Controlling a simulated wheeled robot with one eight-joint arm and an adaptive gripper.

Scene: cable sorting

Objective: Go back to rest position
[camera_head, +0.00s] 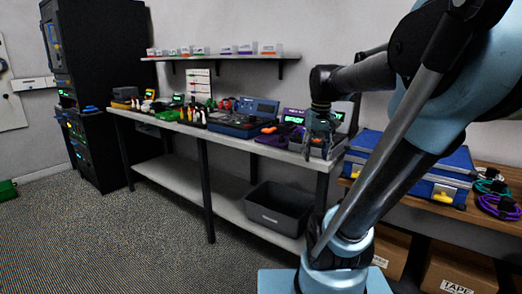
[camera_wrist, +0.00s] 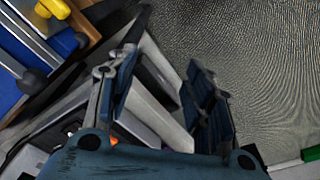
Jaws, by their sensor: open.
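My gripper (camera_head: 320,130) hangs over the right end of the long workbench (camera_head: 240,143) in the head view, pointing down near the bench's front corner. In the wrist view my gripper (camera_wrist: 160,95) shows two blue fingers spread apart. Nothing is held between them. The bench edge and the patterned floor (camera_wrist: 255,60) show beyond the fingers. My arm reaches across the right half of the head view and hides part of the wall and the bench end.
A blue case (camera_head: 455,170) stands on a wooden table at right, beside coiled cables (camera_head: 497,205). Tools and devices crowd the bench. A dark bin (camera_head: 279,208) sits on its lower shelf. A wall shelf (camera_head: 220,57) holds small bins. The floor at left is mostly clear.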

